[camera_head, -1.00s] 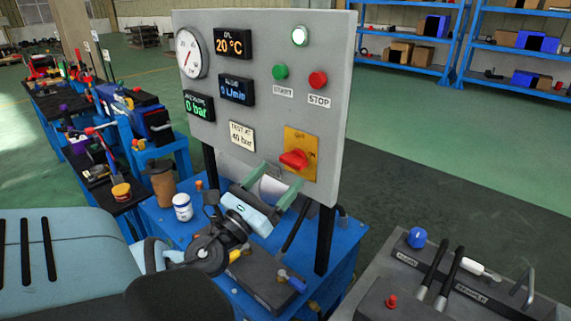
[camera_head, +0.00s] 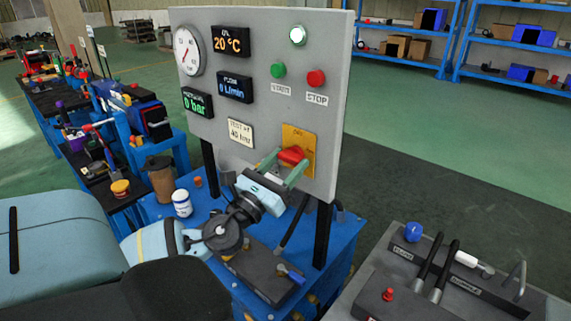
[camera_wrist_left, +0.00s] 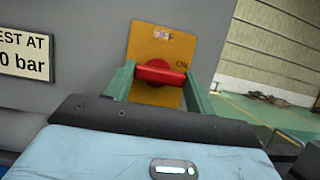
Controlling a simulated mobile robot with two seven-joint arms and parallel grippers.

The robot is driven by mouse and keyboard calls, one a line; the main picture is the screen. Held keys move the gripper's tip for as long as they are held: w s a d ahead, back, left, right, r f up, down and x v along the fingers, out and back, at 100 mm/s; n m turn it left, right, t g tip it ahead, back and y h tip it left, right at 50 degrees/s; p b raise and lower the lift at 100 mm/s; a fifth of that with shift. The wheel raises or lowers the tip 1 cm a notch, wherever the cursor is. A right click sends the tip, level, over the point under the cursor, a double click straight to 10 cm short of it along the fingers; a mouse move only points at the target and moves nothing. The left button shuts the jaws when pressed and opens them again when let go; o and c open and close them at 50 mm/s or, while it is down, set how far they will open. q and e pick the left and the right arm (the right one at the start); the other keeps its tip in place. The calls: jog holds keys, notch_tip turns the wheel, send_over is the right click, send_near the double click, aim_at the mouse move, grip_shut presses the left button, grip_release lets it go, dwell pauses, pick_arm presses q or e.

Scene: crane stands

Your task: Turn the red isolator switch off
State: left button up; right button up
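The red isolator switch (camera_head: 292,155) is a red handle on a yellow plate (camera_head: 309,141) at the lower right of the grey panel. In the left wrist view the red handle (camera_wrist_left: 160,72) lies nearly level, between "OFF" at the plate's top and "ON" at its right. My left gripper (camera_head: 282,166) is at the switch, its two green fingers apart. In the left wrist view the fingers (camera_wrist_left: 158,84) stand on either side of the handle, close to its ends; whether they touch it I cannot tell. My right gripper is not in view.
The grey panel (camera_head: 235,130) carries a gauge, displays and green START (camera_head: 278,69) and red STOP (camera_head: 316,77) buttons. It stands on a blue bench (camera_head: 335,262) with a white jar (camera_head: 182,203). A grey unit with levers (camera_head: 465,258) is at right.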

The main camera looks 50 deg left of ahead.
pick_arm(q)
jog(key=c, duration=0.3)
